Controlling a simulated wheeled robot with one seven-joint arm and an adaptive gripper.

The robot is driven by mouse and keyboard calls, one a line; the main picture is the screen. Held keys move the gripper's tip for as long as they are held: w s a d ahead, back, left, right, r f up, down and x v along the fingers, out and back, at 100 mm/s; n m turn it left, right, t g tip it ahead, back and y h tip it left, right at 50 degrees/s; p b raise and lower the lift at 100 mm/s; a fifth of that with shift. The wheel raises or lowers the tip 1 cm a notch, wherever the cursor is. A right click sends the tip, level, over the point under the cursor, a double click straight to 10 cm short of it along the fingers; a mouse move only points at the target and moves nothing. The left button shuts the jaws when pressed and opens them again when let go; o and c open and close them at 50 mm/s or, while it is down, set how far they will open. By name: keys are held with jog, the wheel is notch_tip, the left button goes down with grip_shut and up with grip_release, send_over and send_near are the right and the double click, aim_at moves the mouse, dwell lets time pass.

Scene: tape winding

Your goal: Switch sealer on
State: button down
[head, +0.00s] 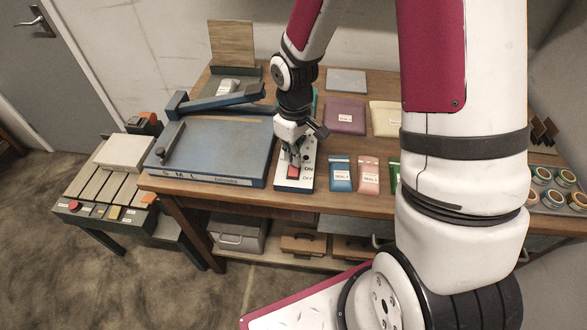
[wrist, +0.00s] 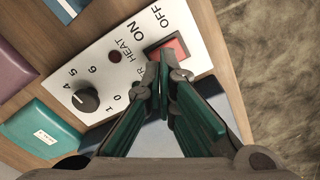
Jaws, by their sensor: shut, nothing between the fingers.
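The sealer's white control panel (wrist: 75,68) carries a black numbered knob (wrist: 85,99), a dark red lamp marked HEAT (wrist: 114,56), and a red switch (wrist: 170,50) beside the words ON and OFF. The lamp looks unlit. In the head view the panel (head: 307,182) lies near the table's front edge, with the red switch (head: 293,171) towards its front. My gripper (head: 294,158) points down over the panel. In the wrist view my gripper's fingertips (wrist: 165,82) are together and empty, at the switch's lower edge. I cannot tell whether they touch it.
A blue board (head: 215,150) with a raised lever (head: 220,102) stands just left of the panel. Blue (head: 341,175) and pink (head: 369,176) pouches lie to its right, with a purple packet (head: 345,116) behind. A small conveyor (head: 98,185) stands at far left.

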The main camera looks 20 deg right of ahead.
jog(key=shift+f+b, duration=0.55)
jog(key=shift+f, duration=0.6)
dwell(0.8)
jog(key=shift+r+p, duration=2.1)
jog(key=shift+r, duration=1.45)
notch_tip(320, 180, up, 8)
jog(key=r+m+t, duration=0.1)
send_over(294, 167)
jog(key=s, duration=0.2)
jog(key=s+r+m+t+h, duration=0.15)
jog(key=s+r, duration=0.35)
jog(key=r, duration=0.5)
jog(key=s+r+m+t, duration=0.1)
jog(key=s+r, duration=0.3)
jog(key=s, duration=0.2)
jog(key=s+r+m+t+y, duration=0.1)
jog(key=s+r+m+t, duration=0.1)
jog(key=s+r, duration=0.2)
jog(key=s, duration=0.3)
jog(key=shift+a+r, duration=0.25)
jog(key=shift+r, duration=0.05)
jog(key=shift+s+m+y, duration=0.1)
jog(key=shift+m+y, duration=0.15)
